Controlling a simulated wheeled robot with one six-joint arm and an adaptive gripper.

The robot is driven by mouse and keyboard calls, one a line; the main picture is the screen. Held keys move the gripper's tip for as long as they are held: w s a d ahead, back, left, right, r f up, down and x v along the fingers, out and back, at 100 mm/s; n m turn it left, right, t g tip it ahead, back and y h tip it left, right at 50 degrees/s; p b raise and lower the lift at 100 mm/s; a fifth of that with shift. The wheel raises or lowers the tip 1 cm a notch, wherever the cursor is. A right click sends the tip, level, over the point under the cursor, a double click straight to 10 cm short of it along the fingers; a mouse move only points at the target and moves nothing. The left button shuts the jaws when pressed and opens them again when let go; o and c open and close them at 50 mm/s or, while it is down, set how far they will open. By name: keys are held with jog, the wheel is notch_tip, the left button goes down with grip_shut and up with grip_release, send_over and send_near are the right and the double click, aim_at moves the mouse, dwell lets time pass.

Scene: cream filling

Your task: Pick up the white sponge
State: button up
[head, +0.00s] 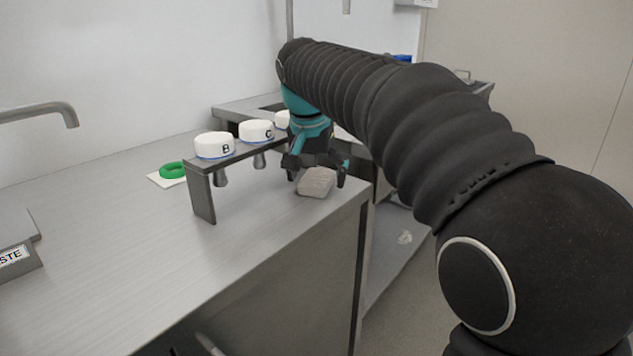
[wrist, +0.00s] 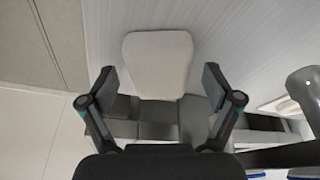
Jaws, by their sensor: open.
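The white sponge (head: 316,182) lies on the steel counter near its right edge, looking greyish white in the head view. In the wrist view the sponge (wrist: 158,62) is a pale rounded block just beyond the fingertips. My gripper (head: 318,178) is open over the sponge, with one finger on each side of it in the head view. In the wrist view the gripper (wrist: 166,88) has its fingers spread wider than the sponge, and nothing is held. I cannot tell whether the fingers touch the sponge.
A metal rack (head: 203,192) with white lettered containers, B (head: 214,146) and C (head: 256,131), stands close left of my gripper. A green ring (head: 173,170) lies farther left on a white piece. The counter's edge drops off just right of the sponge. The front counter (head: 130,255) is clear.

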aim_at(318, 173)
jog(key=c, duration=1.2)
jog(key=shift+r, duration=0.1)
jog(key=shift+r, duration=0.6)
notch_tip(318, 173, up, 3)
jog(key=shift+f+p, duration=0.15)
jog(key=shift+p, duration=0.3)
jog(key=s+d+r, duration=0.1)
jog(key=d+r, duration=0.1)
jog(key=d, duration=0.1)
jog(key=s+d+r, duration=0.2)
jog(key=d, duration=0.2)
jog(key=s+d+r, duration=0.2)
jog(key=d+r, duration=0.1)
jog(key=shift+d, duration=0.35)
